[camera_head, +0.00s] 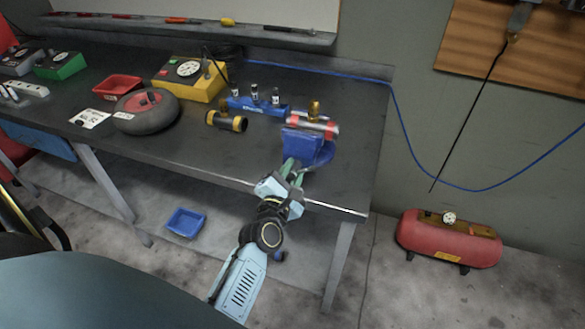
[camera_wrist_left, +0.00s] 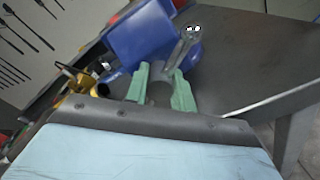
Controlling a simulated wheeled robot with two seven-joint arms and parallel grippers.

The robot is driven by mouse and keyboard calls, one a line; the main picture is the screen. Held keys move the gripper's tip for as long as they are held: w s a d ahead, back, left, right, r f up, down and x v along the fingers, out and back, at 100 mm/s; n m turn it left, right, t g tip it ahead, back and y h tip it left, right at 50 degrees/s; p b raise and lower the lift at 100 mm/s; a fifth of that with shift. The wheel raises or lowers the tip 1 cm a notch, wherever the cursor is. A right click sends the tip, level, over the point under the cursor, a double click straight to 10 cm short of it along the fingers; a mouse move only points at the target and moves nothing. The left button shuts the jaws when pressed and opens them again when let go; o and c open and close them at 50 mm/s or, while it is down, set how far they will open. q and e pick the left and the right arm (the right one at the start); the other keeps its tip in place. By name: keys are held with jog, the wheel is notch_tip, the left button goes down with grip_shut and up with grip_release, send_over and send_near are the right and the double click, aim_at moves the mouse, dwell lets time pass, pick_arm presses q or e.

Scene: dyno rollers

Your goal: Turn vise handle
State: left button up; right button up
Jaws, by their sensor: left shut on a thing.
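A blue vise (camera_head: 303,145) is mounted at the front right edge of the dark workbench, with a red and silver cylinder (camera_head: 318,126) at its top. My left gripper (camera_head: 293,171) reaches it from the front and below. In the left wrist view, the blue vise body (camera_wrist_left: 140,38) stands just beyond the green fingers. The grey vise handle (camera_wrist_left: 187,44) runs from near the fingers up to the right, ending in a rounded knob. The gripper (camera_wrist_left: 160,88) is shut on the handle's grey part between its fingers. My right gripper is not in view.
The workbench (camera_head: 200,155) also holds a blue manifold block (camera_head: 245,104), a black and yellow cylinder (camera_head: 226,121), a wheel (camera_head: 146,111) and a yellow gauge box (camera_head: 188,83). A blue bin (camera_head: 186,222) and a red air tank (camera_head: 448,238) stand on the floor.

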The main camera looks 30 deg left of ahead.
pick_arm(q)
jog(key=m+p, duration=0.3)
jog(key=m, duration=0.4)
jog(key=m+p, duration=0.3)
jog(key=m, duration=0.3)
jog(key=shift+m, duration=0.4)
jog(key=m+p, duration=0.2)
jog(key=m, duration=0.4)
jog(key=shift+f, duration=0.2)
jog(key=m+p, duration=0.1)
jog(key=m, duration=0.2)
jog(key=shift+m, duration=0.3)
jog(key=shift+s+f+m+p, duration=0.15)
jog(key=shift+m+p, duration=0.15)
jog(key=shift+m, duration=1)
